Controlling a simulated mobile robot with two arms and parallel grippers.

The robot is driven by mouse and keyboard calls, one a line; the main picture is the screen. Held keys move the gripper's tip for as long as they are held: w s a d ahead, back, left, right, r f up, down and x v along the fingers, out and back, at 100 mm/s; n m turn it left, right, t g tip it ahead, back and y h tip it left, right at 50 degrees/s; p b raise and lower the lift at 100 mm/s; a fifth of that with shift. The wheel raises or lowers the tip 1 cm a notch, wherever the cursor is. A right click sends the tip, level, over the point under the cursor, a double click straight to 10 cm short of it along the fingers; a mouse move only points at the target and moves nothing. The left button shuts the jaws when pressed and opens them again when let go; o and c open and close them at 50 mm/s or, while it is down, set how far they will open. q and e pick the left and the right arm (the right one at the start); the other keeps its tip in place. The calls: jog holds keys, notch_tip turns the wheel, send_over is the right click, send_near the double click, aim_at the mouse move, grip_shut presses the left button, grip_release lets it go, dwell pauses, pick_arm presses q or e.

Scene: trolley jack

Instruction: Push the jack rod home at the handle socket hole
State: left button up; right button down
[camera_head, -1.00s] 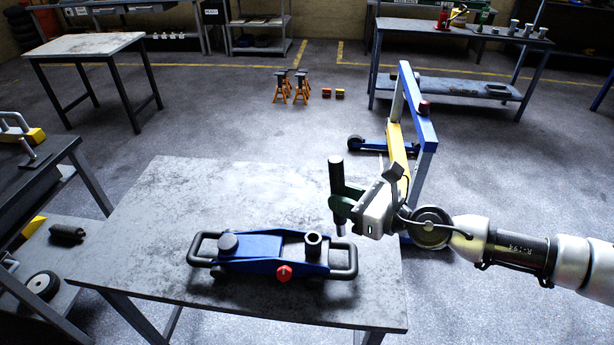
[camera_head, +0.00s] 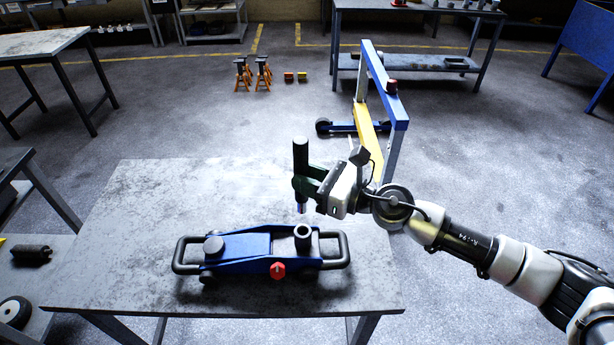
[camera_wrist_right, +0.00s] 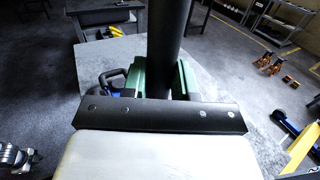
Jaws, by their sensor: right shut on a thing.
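The blue trolley jack (camera_head: 245,248) lies on the grey table, with black loop handles at both ends and a red knob on its near side. Its handle socket (camera_head: 303,233) is a dark upright tube near the jack's right end. My right gripper (camera_head: 303,187) is shut on the dark jack rod (camera_head: 300,155), held upright. The rod's lower tip shows above and slightly behind the socket, apart from it. In the right wrist view the rod (camera_wrist_right: 168,40) stands between the green fingers (camera_wrist_right: 160,78). The socket hole's inside is dark. My left gripper is not in view.
The table top (camera_head: 150,215) is clear around the jack. A blue and yellow hoist frame (camera_head: 385,100) stands on the floor behind my right arm. Orange axle stands (camera_head: 253,75) stand farther back. A dark bench (camera_head: 30,185) is at the left.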

jog(key=shift+f+b, duration=2.5)
jog(key=shift+f, duration=0.35)
jog(key=shift+f+b, duration=2.25)
jog(key=shift+f, duration=0.4)
jog(key=c, duration=0.8)
grip_release()
jog(key=shift+s+d+f, duration=0.1)
jog(key=shift+s+d, duration=0.05)
jog(key=shift+d, duration=0.05)
jog(key=b+v, duration=0.3)
jog(key=v, duration=0.7)
jog(key=shift+s+d+b, duration=0.15)
jog(key=shift+d+b, duration=0.1)
jog(key=shift+b, duration=0.15)
